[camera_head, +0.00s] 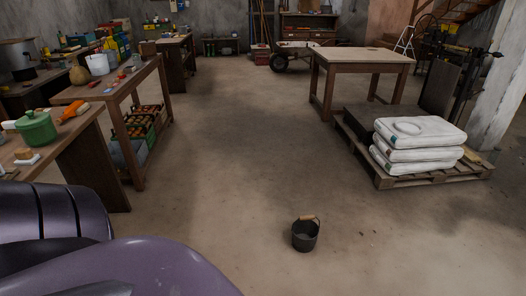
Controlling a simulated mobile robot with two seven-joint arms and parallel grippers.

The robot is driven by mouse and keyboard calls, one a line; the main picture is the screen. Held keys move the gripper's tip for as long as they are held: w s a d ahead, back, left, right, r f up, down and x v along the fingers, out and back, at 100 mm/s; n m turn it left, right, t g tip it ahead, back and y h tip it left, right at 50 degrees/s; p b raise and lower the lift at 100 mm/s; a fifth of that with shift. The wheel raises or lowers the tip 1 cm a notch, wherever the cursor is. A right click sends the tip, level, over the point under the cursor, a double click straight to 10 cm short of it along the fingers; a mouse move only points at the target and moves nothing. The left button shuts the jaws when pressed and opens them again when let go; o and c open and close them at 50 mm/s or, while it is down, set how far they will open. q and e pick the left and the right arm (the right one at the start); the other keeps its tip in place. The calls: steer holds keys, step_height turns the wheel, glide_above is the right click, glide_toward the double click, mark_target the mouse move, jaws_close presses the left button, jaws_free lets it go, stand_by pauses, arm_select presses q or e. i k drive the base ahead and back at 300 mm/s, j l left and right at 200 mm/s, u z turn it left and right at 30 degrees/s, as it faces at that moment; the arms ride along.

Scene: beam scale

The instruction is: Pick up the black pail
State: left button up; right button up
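The black pail (304,238) stands upright on the bare floor, in the lower middle of the head view. It is small and dark, with a light wooden grip on its handle that lies at the rim. Nothing touches it. Purple, rounded parts at the lower left look like my own body. Neither of my grippers shows in the head view.
The concrete floor around the pail is clear. Workbenches (135,90) with tools and pots line the left. A wooden pallet (400,181) with stacked white sacks (415,146) stands at the right, behind it a wooden table (362,58). A wheelbarrow (279,62) is far back.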

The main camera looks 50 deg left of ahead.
mark_target(305, 231)
steer(key=u, duration=1.4)
steer(key=i+j+u, duration=0.1)
steer(key=i+u, duration=0.45)
steer(key=i, duration=4.05)
steer(key=i+z, duration=0.3)
steer(key=z, duration=0.2)
steer(key=i+j+z, duration=0.1)
steer(key=i+z, duration=0.15)
steer(key=z, duration=1.7)
